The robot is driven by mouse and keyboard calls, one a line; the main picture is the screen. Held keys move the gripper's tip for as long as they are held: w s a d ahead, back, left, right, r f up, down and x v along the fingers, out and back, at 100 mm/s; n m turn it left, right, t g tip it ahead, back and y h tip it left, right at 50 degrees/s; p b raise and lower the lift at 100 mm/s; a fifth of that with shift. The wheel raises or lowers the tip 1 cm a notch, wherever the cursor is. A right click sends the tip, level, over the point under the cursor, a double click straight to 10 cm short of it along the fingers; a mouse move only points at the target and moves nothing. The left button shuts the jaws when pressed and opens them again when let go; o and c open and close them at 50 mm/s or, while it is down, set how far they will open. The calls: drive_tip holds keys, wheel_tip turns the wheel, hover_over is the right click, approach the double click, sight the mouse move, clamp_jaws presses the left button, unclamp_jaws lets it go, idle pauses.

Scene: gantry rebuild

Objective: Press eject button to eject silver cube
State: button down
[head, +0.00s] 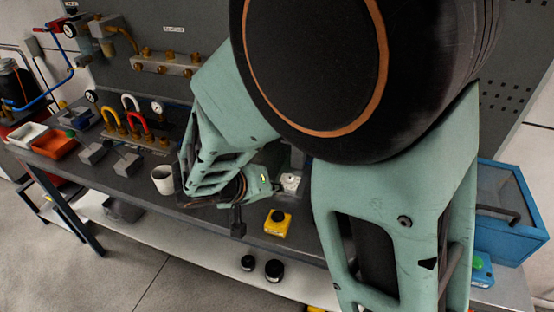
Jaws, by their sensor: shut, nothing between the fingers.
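My gripper (238,228) is seen small at the end of my green arm, pointing down near the front edge of the dark workbench (150,190). It looks shut and empty. A yellow box with a dark round button (277,222) sits on the bench just right of my gripper, apart from it. A blue box with a green button (480,268) is at the far right, partly behind my arm. I cannot tell which one is the eject button. Grey blocks (92,153) lie on the bench at the left; no cube can be clearly picked out as the silver one.
A white cup (163,180) stands left of my arm. Red and white bins (54,144) are at the far left, near coloured hooked pipes (132,118). A blue clear-sided case (510,212) stands at the right. Black round items (273,270) rest on a lower shelf. My arm hides the bench's middle.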

drive_tip(key=b, duration=0.3)
hover_over(276, 217)
wheel_tip(276, 217, down, 5)
drive_tip(key=shift+w+f, duration=0.1)
drive_tip(key=shift+f, duration=0.05)
drive_tip(key=shift+f+b, duration=0.65)
drive_tip(key=shift+f+b, duration=0.95)
drive_tip(key=shift+b, duration=0.85)
idle(1.2)
drive_tip(key=shift+r, duration=0.95)
drive_tip(key=shift+r+p, duration=0.1)
drive_tip(key=shift+p, duration=0.2)
drive_tip(key=shift+r+p, duration=1.05)
drive_tip(key=shift+r, duration=1.4)
